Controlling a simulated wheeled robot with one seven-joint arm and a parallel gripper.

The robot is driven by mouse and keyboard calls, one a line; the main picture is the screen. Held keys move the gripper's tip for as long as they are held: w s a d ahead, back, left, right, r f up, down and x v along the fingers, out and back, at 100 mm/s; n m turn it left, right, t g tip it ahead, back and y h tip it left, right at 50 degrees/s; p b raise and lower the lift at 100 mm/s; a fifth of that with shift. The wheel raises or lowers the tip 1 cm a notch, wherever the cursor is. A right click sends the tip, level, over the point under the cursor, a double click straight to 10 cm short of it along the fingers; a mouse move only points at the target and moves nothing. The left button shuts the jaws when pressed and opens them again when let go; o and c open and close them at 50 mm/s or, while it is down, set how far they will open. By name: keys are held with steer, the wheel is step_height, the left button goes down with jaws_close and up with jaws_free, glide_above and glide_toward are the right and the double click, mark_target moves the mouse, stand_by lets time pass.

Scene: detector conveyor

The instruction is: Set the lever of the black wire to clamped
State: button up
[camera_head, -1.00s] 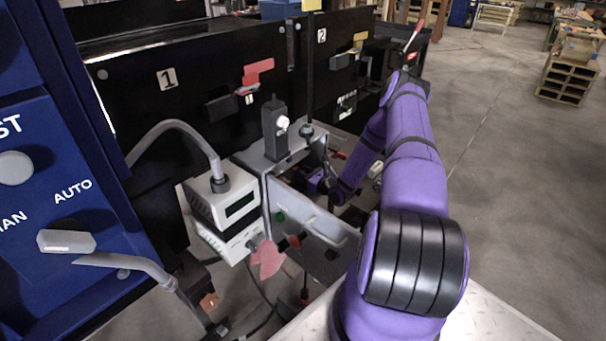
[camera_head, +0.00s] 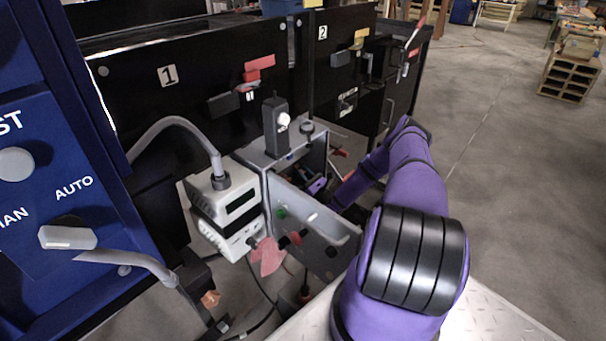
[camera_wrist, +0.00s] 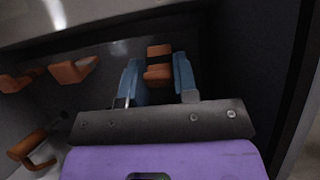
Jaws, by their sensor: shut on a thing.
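In the wrist view, my gripper (camera_wrist: 158,80) has its two blue fingers on either side of an orange lever (camera_wrist: 158,74) and is shut on it. The lever shows an upper and a lower orange part with a dark gap between. More orange levers (camera_wrist: 75,70) stand to the left, apart from the fingers. No wire can be made out at the held lever, so I cannot tell its wire colour. In the head view, my gripper is mostly hidden inside the grey open box (camera_head: 335,232), where part of my purple wrist shows.
The box's metal edge (camera_wrist: 90,22) crosses the top of the wrist view, and a dark wall is close on the right.

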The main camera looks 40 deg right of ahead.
stand_by(0.4)
steer(key=o, duration=0.9)
steer(key=v, duration=1.1)
